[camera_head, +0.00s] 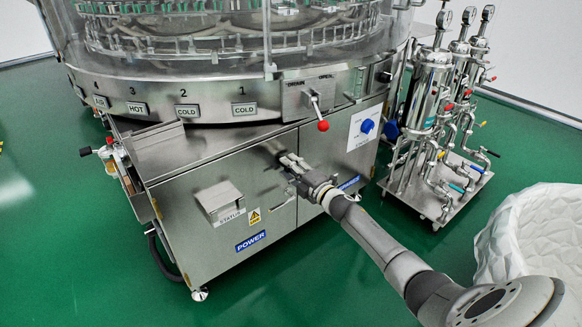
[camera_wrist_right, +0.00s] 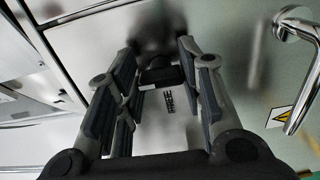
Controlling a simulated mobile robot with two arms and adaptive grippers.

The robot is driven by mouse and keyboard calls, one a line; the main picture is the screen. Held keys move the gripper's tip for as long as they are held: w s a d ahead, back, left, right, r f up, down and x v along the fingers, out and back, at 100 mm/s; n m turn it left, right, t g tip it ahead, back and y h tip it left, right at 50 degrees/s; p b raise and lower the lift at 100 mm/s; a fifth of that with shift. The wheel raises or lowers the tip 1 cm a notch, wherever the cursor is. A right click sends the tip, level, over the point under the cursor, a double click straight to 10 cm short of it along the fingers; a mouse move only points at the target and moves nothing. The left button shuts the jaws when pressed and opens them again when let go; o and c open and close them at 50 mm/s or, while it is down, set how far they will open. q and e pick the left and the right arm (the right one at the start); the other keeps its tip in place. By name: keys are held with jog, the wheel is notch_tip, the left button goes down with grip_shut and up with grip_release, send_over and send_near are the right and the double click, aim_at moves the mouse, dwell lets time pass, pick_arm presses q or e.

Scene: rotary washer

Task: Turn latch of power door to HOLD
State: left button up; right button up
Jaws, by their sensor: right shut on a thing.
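The power door (camera_head: 205,245) is a steel cabinet front with a blue POWER label (camera_head: 250,241). My right gripper (camera_head: 286,160) reaches its upper right area, near the seam with the cabinet on the right. In the right wrist view, a small dark latch (camera_wrist_right: 163,75) sits between the two finger pads, and the right gripper (camera_wrist_right: 157,72) is shut on it. A dark printed label (camera_wrist_right: 169,102) shows beside the latch, too small to read surely. In the head view the gripper hides the latch. My left gripper is out of view.
A bar handle (camera_wrist_right: 297,70) and yellow warning sign (camera_wrist_right: 280,116) are close to the gripper. A filter cart (camera_head: 432,120) stands at the right. Green floor lies in front.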

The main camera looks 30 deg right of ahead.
dwell(0.3)
jog(key=o, duration=1)
jog(key=shift+s+d, duration=0.15)
jog(key=shift+s, duration=1.85)
jog(key=shift+s+d, duration=0.2)
jog(key=shift+s, duration=1.85)
jog(key=shift+s+d, duration=0.15)
jog(key=shift+s, duration=1.85)
